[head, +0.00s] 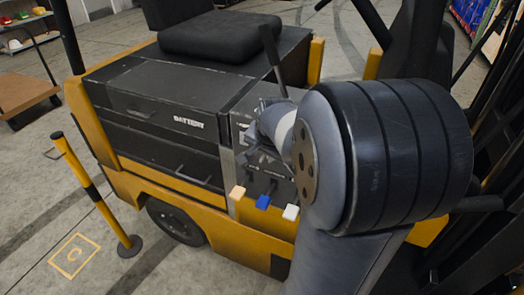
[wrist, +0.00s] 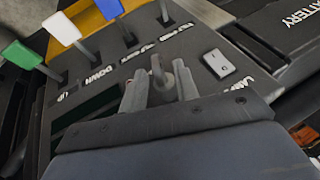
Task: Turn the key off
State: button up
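The grey key (wrist: 157,68) stands up from the dark control panel in the wrist view. My gripper (wrist: 160,82) reaches in from below, with one grey finger on each side of the key. The fingers are apart; I cannot tell whether they touch the key. How far the key is turned is not clear, and the key switch's base is largely hidden. In the head view my gripper (head: 262,108) is at the panel on the vehicle's side, mostly hidden by my own arm. The key cannot be made out there.
Levers with white (wrist: 61,29), blue (wrist: 110,9) and green (wrist: 22,54) knobs stand left of the key. In the head view the battery drawers (head: 158,92) are left of the panel, and a yellow-black post (head: 92,190) stands beside the vehicle.

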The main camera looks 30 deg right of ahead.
jog(key=shift+w+f, duration=0.15)
jog(key=shift+f, duration=0.2)
grip_shut()
